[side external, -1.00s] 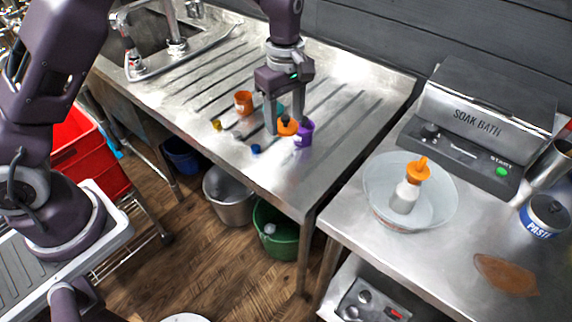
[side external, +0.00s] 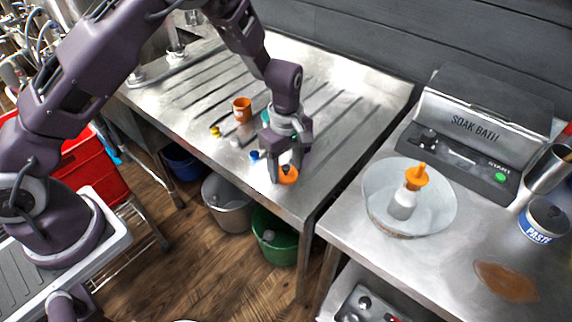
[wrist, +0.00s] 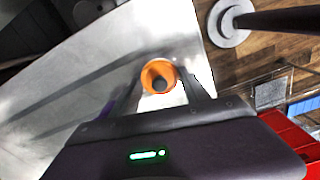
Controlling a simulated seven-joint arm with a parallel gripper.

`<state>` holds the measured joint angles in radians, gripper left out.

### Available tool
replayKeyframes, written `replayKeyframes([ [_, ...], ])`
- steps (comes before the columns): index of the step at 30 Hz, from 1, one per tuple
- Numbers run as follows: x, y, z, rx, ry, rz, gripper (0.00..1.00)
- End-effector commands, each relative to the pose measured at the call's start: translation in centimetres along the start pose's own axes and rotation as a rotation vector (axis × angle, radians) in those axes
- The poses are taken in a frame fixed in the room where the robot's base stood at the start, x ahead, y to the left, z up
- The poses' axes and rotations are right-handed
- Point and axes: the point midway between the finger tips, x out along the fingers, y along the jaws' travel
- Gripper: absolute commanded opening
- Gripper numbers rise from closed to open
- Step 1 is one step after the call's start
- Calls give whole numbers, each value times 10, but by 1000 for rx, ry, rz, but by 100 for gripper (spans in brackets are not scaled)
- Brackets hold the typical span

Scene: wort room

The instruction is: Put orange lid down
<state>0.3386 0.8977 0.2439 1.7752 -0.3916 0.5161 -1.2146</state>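The orange lid (side external: 288,175), a small round piece with a dark centre, is between the fingertips of my gripper (side external: 287,168). In the wrist view the orange lid (wrist: 148,72) sits between the two fingertips (wrist: 160,78), which close in on its sides. My gripper points down near the front right part of the ridged steel drainboard (side external: 330,130). The lid is at or just above the steel; I cannot tell whether it touches. The purple cup is mostly hidden by my gripper.
An orange cup (side external: 242,109), a yellow cap (side external: 214,131) and a blue cap (side external: 254,155) stand to the left. A bowl (side external: 440,215) holding a white bottle (side external: 403,203) with an orange top is on the right counter. The drainboard's front edge is close.

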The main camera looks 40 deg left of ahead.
Motion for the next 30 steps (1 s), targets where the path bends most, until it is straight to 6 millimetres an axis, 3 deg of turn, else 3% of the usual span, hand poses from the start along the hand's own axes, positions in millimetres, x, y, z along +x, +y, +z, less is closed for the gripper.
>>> replayKeyframes([
  [1,0,0,0,0,0,0,61],
  [3,0,0,0,0,0,0,75],
  [14,-6,1,0,0,0,3,75],
  [24,-91,2,0,1,0,6,75],
  [30,-120,0,0,0,0,2,75],
])
